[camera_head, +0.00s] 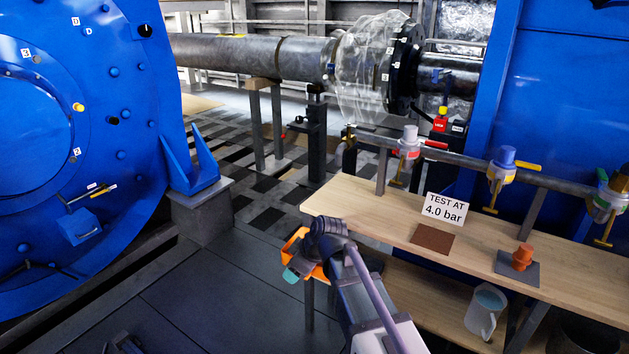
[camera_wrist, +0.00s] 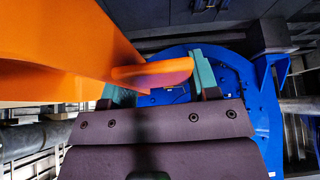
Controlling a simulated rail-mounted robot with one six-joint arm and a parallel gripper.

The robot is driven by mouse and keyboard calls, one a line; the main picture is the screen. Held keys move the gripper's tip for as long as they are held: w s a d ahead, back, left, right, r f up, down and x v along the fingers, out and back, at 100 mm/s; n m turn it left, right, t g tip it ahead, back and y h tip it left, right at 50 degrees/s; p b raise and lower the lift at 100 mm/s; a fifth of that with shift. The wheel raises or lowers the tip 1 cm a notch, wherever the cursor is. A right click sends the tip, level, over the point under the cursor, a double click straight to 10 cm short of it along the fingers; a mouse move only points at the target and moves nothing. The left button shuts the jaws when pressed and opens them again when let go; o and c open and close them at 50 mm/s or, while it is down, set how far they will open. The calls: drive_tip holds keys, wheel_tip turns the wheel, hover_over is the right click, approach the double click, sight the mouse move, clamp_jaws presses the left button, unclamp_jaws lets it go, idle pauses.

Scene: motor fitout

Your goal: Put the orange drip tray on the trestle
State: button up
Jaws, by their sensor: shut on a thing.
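The orange drip tray (camera_head: 294,241) is partly hidden behind my wrist in the head view, held in the air off the left end of the workbench. In the wrist view the tray (camera_wrist: 60,50) fills the upper left, and its tab lies between the teal fingers. My gripper (camera_head: 291,274) is shut on the tray; it also shows in the wrist view (camera_wrist: 165,82). A stand with grey legs and a wooden top (camera_head: 263,83) is under the long shaft, farther back; it may be the trestle, but I cannot be sure.
The wooden workbench (camera_head: 350,197) at right carries a sign (camera_head: 445,209), a brown mat (camera_head: 432,238) and an orange fitting (camera_head: 522,257). A valved pipe (camera_head: 460,164) runs along its back. A jug (camera_head: 486,308) is below. A big blue housing (camera_head: 120,90) stands left; dark floor (camera_head: 220,285) is clear between.

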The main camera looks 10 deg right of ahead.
drive_tip(key=w+a+r+p, duration=0.2)
drive_tip(key=w+r+p, duration=0.3)
drive_tip(key=w+r, duration=0.3)
drive_tip(key=shift+m, duration=0.5)
drive_tip(key=w+d, duration=0.7)
drive_tip(key=w, duration=0.2)
drive_tip(key=w+d, duration=0.4)
drive_tip(key=w, duration=0.1)
drive_tip(key=shift+w+d, duration=0.15)
drive_tip(key=shift+d, duration=0.2)
wheel_tip(320, 180, down, 4)
drive_tip(key=b, duration=0.4)
drive_tip(key=shift+f, duration=0.1)
drive_tip(key=shift+r, duration=0.3)
drive_tip(key=shift+f, duration=0.2)
drive_tip(key=o, duration=1.1)
drive_tip(key=shift+c, duration=0.2)
